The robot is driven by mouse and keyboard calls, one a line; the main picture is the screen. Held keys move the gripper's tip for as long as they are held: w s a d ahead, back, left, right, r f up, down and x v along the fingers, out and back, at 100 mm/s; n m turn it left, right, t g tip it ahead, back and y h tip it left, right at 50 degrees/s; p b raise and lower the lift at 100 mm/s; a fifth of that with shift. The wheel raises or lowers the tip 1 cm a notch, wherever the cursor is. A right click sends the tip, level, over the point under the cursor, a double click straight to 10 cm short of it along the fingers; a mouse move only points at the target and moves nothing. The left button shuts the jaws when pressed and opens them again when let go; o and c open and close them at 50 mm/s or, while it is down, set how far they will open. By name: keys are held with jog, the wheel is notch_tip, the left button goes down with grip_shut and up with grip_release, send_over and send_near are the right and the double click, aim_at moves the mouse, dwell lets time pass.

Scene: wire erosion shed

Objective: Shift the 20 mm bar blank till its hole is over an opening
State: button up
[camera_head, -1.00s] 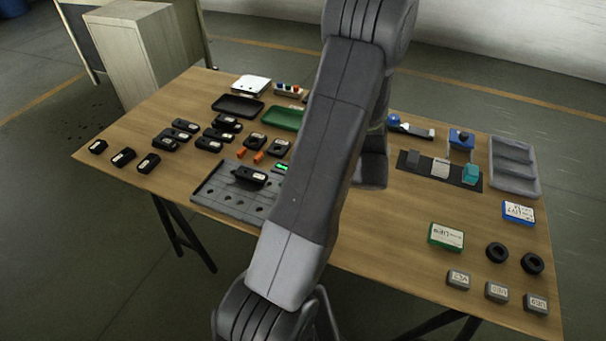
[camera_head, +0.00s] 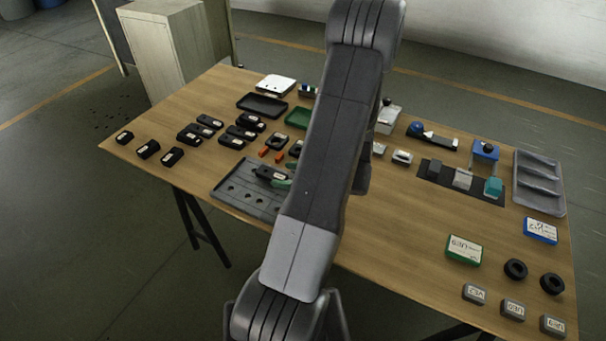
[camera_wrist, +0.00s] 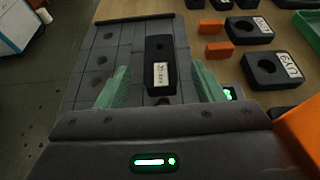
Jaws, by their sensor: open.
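The bar blank (camera_wrist: 160,52) is a black block with a white label, its print too small to read surely. It lies on a grey plate (camera_wrist: 85,92) with a row of round openings. In the head view the blank (camera_head: 266,172) is on the same plate (camera_head: 236,196), partly beside my arm. My gripper (camera_wrist: 160,84) is open, with one green finger on each side of the blank's near part and gaps between. I cannot tell whether the blank's hole lies over an opening. In the head view my arm hides most of the gripper.
Orange blocks (camera_wrist: 219,49) and black labelled blocks (camera_wrist: 274,69) lie right of the plate. More black blocks (camera_head: 148,149) stand to the left on the table. Green (camera_head: 464,249) and blue (camera_head: 540,230) boxes are at the right. The table's middle right is mostly clear.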

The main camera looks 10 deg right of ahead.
aim_at(273, 174)
jog(key=shift+x, duration=2.2)
grip_shut()
